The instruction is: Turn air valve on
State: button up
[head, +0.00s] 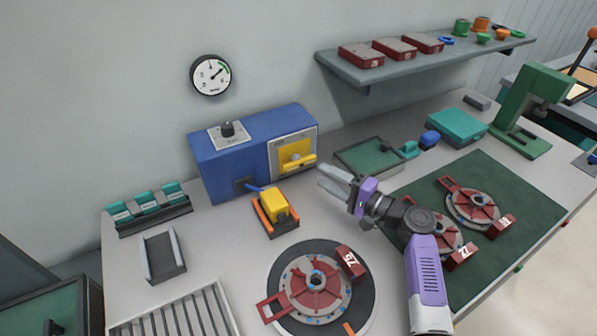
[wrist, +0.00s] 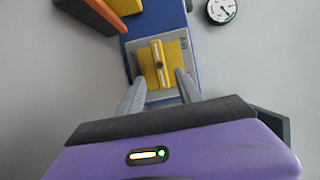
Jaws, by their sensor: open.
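The blue box (head: 232,168) stands against the wall at the back of the bench. A yellow valve handle (head: 298,161) on a yellow plate is on its right face, and the handle lies roughly level in the head view. In the wrist view the valve handle (wrist: 160,64) is ahead, between the lines of the two fingers. My gripper (head: 334,180) is open and empty, in front of the valve and to its right. In the wrist view my gripper (wrist: 160,88) has its fingers on either side of the handle; I cannot tell whether they touch the plate.
A round gauge (head: 210,75) hangs on the wall above the box. A yellow and orange device (head: 275,211) stands before the box. A green tray (head: 365,156) lies right of the valve. Discs with red parts (head: 309,286) lie nearer the front. A shelf (head: 385,68) overhangs the back.

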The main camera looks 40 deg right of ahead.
aim_at(303, 164)
jog(key=w, duration=0.2)
jog(key=w+p, duration=0.1)
jog(key=w, duration=0.2)
jog(key=w+a, duration=0.1)
jog(key=w, duration=0.1)
jog(key=shift+w, duration=0.3)
grip_shut()
